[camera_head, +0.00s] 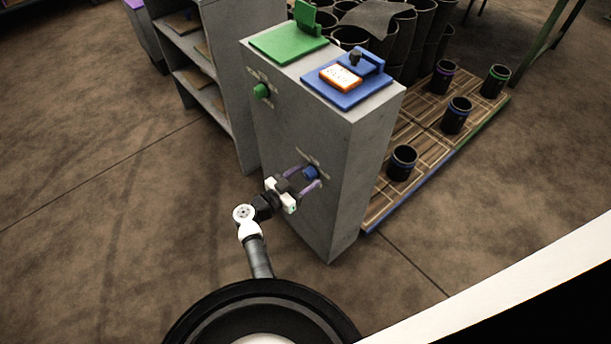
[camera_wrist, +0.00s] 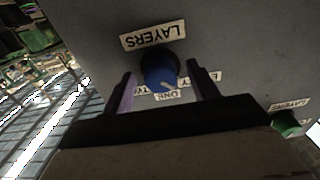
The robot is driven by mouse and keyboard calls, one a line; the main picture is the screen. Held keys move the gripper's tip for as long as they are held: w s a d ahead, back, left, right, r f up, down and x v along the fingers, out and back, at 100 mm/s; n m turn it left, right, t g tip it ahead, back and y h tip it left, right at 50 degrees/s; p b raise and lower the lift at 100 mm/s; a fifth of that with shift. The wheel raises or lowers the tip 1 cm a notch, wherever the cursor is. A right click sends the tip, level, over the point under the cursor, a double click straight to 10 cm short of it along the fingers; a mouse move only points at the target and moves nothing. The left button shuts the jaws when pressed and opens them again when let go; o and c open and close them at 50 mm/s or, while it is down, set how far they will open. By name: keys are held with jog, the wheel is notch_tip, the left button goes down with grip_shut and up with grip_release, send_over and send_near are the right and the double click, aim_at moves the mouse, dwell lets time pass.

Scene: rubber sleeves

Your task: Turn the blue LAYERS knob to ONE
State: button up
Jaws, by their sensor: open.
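The blue LAYERS knob (camera_wrist: 159,70) sticks out of the front of a grey cabinet (camera_head: 300,125). In the wrist view its LAYERS label (camera_wrist: 153,35) appears upside down above it, and the ONE label (camera_wrist: 168,97) lies just below it. A pale pointer mark on the knob faces the lower right, near ONE; whether it lines up exactly is unclear. My gripper (camera_wrist: 161,79) is open, with one purple-sided finger on each side of the knob. The head view shows my gripper (camera_head: 305,180) around the blue knob (camera_head: 310,173) too. Finger contact cannot be told.
A green knob (camera_head: 261,91) sits higher on the same cabinet face. A green plate (camera_head: 288,42) and a blue plate (camera_head: 345,92) with an orange-framed display (camera_head: 341,78) are on top. Black sleeves (camera_head: 402,162) stand on a wooden pallet (camera_head: 400,205) at right. The floor at left is clear.

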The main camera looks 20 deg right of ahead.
jog(key=shift+w+d, duration=0.1)
jog(key=shift+d, duration=0.2)
jog(key=c, duration=1)
jog(key=shift+m, duration=0.4)
jog(key=shift+w+m, duration=0.1)
jog(key=shift+m, duration=3.9)
